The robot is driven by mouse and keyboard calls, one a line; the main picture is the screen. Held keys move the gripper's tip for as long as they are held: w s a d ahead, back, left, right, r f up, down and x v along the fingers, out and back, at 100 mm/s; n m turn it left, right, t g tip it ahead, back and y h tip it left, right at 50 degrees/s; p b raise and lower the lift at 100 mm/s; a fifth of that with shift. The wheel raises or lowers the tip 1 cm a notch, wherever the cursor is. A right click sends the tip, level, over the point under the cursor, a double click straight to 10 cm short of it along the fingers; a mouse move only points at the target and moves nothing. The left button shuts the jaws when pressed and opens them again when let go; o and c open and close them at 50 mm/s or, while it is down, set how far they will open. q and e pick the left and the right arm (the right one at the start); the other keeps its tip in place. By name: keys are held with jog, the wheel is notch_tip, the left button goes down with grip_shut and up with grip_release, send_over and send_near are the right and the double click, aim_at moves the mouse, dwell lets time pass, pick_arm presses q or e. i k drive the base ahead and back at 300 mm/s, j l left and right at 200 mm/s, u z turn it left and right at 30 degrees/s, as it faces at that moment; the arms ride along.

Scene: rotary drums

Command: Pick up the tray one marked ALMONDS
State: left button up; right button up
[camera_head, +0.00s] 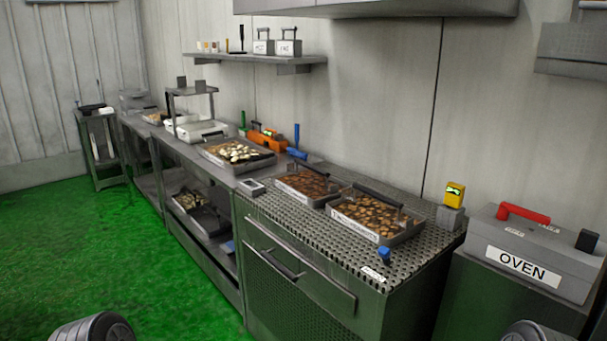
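A metal tray of brown nuts (354,226) sits on the perforated counter (300,232), near its right end. It has a dark bar handle across it and a white label on its front edge, apparently ending in ALMONDS; the rest is too small to read. A second, similar tray of brown pieces (307,186) sits just left of and behind it, also with a dark handle. Only rounded grey parts of my arms show at the bottom left and bottom right edges. Neither gripper's fingers are in view.
A grey OVEN box (541,254) with a red handle stands right of the counter. A yellow device (454,195) stands at the counter's back right. A tray of pale pieces (237,153) lies farther left. Green floor (100,250) is open at left.

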aim_at(314, 187)
jog(key=i+l+u, duration=0.1)
jog(key=i, duration=0.35)
jog(key=i+l, duration=0.2)
jog(key=i, duration=0.2)
jog(key=i+l+u, duration=0.15)
jog(key=i, duration=0.25)
